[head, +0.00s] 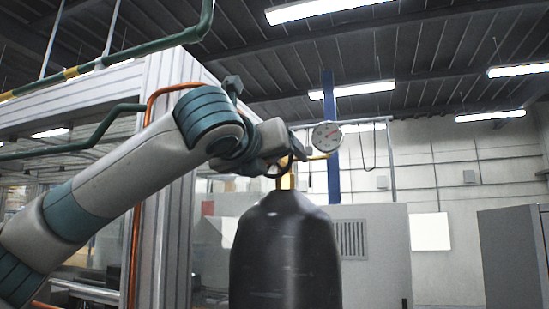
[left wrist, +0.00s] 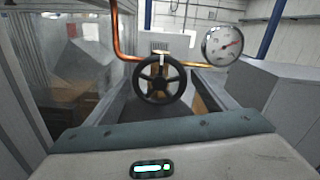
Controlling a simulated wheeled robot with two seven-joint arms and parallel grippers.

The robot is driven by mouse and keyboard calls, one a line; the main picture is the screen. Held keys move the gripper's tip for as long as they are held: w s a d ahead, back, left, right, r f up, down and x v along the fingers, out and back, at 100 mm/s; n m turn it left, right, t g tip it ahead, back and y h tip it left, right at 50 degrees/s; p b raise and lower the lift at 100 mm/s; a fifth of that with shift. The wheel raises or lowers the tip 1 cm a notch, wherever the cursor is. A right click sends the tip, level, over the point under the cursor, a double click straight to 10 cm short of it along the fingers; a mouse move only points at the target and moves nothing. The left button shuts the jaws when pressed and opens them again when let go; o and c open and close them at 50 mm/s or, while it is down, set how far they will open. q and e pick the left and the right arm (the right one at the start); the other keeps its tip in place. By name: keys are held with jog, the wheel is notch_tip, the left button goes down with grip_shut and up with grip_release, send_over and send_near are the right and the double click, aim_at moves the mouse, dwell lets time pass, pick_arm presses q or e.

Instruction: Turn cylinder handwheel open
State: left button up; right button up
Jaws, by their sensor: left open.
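A dark gas cylinder (head: 285,255) stands upright in the head view with a brass valve (head: 287,180) on top. My left arm reaches in from the left, and my left gripper (head: 285,146) is at the valve. In the left wrist view the black spoked handwheel (left wrist: 159,79) faces the camera, between the two spread fingers of my left gripper. The gripper is open; I cannot tell whether a finger touches the rim. In the head view the gripper hides the handwheel. My right gripper is in neither view.
A round pressure gauge (head: 326,136) sits right of the valve; it also shows in the left wrist view (left wrist: 222,44). A copper pipe (left wrist: 117,35) bends behind the handwheel. A framed enclosure (head: 165,190) stands at left, and a grey cabinet (head: 378,240) stands behind the cylinder.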

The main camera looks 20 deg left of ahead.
pick_arm(q)
jog(key=c, duration=1.1)
jog(key=shift+o, duration=0.2)
